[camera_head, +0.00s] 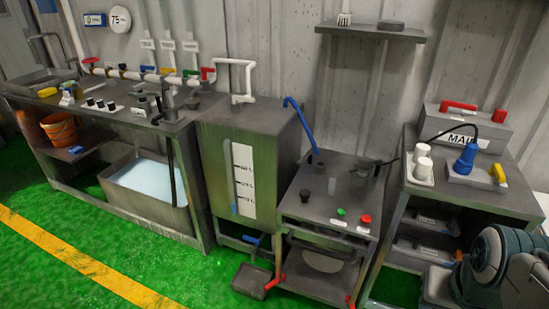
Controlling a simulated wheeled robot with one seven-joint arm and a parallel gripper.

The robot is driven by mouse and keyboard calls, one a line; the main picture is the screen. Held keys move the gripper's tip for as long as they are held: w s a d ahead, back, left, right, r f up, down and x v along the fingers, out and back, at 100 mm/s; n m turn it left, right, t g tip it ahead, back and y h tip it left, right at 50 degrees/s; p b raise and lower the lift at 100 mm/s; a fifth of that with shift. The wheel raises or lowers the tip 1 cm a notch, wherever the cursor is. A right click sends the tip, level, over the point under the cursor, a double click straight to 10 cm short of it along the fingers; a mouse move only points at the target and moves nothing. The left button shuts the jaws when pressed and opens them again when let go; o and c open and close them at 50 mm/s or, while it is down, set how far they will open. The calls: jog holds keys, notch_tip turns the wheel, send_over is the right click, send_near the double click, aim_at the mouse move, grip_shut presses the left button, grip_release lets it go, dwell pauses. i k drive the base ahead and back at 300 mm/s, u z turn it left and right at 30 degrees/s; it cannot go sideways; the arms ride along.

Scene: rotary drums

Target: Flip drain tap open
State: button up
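A small tap with a blue handle (254,242) sits low under the grey tank (211,177), left of the dark drum machine. I take it for the drain tap. It is small in the picture, and I cannot tell its exact handle angle. The tank has a white level gauge (243,181) with marks on its front. A small dark open box (252,281) stands on the floor below the tap. My arm shows only as grey and teal links at the lower right. My gripper is not in view.
The drum machine (328,205) has red handles low at its front and green and red buttons on top. A right-hand bench (478,195) carries a blue plug and a yellow lever. A sink bench stands left. Green floor in front is clear, with a yellow line (80,261).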

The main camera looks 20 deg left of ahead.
aim_at(256, 241)
jog(key=u, duration=0.75)
jog(key=k, duration=0.6)
jog(key=u, duration=0.35)
jog(key=i, duration=0.7)
jog(key=u, duration=1)
jog(key=i, duration=0.95)
jog(key=z, duration=0.7)
jog(key=i, duration=0.8)
jog(key=z, duration=0.8)
